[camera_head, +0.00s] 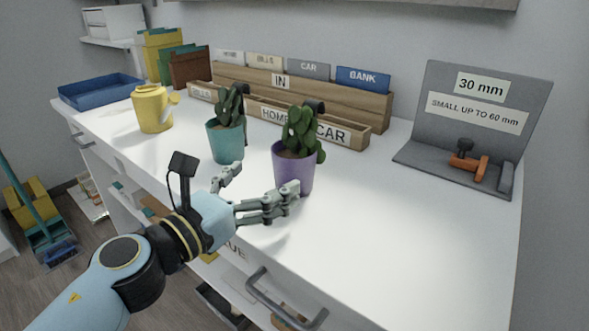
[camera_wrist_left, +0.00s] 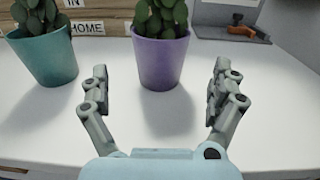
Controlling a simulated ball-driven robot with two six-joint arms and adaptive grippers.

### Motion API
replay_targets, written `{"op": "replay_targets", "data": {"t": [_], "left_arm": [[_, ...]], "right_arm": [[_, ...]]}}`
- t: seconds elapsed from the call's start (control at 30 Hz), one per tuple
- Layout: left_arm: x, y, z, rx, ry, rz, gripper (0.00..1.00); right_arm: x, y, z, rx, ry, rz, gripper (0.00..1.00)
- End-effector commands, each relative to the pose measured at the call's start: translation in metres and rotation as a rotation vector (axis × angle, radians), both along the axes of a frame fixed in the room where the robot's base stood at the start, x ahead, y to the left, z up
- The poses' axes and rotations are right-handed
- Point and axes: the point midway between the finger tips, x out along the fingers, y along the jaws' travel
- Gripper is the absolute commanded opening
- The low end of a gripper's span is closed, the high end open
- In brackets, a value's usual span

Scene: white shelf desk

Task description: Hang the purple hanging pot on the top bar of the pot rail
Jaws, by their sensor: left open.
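The purple hanging pot (camera_head: 293,176) holds a green cactus and stands upright on the white desk. A dark hook shape (camera_head: 315,106) shows behind its cactus. My left gripper (camera_head: 262,183) is open and empty just in front of the pot. In the left wrist view the purple pot (camera_wrist_left: 158,65) sits ahead, between the open fingers (camera_wrist_left: 160,80) but beyond their tips. In the head view one finger overlaps the pot's lower left side; I cannot tell whether they touch. I see no pot rail in either view. My right gripper is not in view.
A teal pot (camera_head: 226,142) with a cactus stands close to the left. Wooden file holders (camera_head: 350,98) are behind the pots. A yellow watering can (camera_head: 151,110) is at left, a grey sign stand (camera_head: 431,168) at right. The desk's front right is clear.

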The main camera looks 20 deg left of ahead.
Motion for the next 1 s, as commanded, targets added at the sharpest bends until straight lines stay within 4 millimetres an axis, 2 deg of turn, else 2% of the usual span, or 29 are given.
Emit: {"op": "replay_targets", "data": {"t": [0.1,0.37,0.6,0.9,0.93,1.0], "left_arm": [[0.021,-0.007,0.003,-0.003,-0.002,0.001,0.95],[0.044,-0.015,0.001,-0.005,0.0,0.001,0.95],[0.079,-0.028,-0.001,-0.007,-0.001,0.002,0.95],[0.086,-0.03,-0.001,-0.007,0.0,0.002,0.95],[0.086,-0.03,-0.001,-0.007,0.0,0.002,0.93],[0.086,-0.03,-0.001,-0.007,0.0,0.002,0.84]], "right_arm": [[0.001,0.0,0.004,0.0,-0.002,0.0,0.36],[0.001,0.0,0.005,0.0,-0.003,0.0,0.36],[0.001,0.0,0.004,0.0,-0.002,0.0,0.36],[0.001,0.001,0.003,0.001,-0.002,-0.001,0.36],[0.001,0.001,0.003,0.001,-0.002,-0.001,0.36],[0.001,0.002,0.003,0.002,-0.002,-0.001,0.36]]}}
